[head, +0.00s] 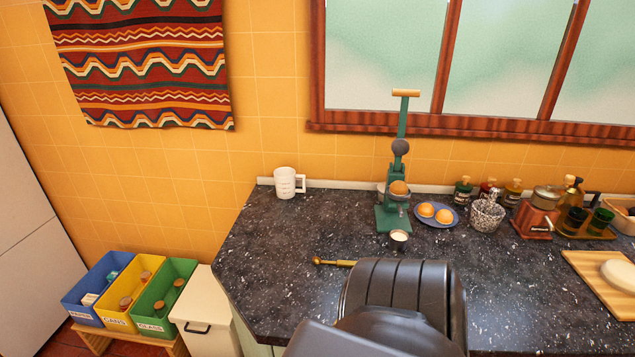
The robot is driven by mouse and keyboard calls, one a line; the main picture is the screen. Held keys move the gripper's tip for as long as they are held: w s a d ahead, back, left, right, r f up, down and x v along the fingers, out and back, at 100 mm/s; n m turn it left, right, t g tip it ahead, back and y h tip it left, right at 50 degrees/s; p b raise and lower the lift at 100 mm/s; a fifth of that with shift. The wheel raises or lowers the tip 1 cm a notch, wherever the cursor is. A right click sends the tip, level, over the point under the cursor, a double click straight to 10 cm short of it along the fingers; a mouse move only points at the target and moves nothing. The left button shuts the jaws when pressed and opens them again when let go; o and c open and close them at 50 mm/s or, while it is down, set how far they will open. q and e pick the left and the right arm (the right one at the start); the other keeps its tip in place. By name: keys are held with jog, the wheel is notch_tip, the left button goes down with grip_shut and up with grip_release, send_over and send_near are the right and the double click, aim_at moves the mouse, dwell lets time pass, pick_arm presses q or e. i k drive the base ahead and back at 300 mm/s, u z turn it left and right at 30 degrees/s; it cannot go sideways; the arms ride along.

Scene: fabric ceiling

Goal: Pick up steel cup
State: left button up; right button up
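A small cup (398,241) with a metallic side and a pale round top stands on the dark speckled counter (275,265), just in front of the green juicer. It looks upright. A second greyish metallic shape (381,191) shows behind the juicer's left side, partly hidden, and I cannot tell whether it is a cup. A large dark ribbed part of my own arm fills the bottom middle, in front of the small cup and apart from it in the picture. Neither of my grippers' fingertips can be made out.
The green juicer (403,130) holds an orange. A blue plate (434,222) with oranges, a speckled cup (486,216), bottles and a red grinder (535,220) stand to the right. A brass-coloured rod (335,262) lies left-front of the cup.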

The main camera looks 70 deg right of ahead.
aim_at(398, 239)
jog(key=u, duration=0.25)
jog(key=k, duration=2.2)
jog(key=z, duration=1.95)
jog(key=i, duration=0.5)
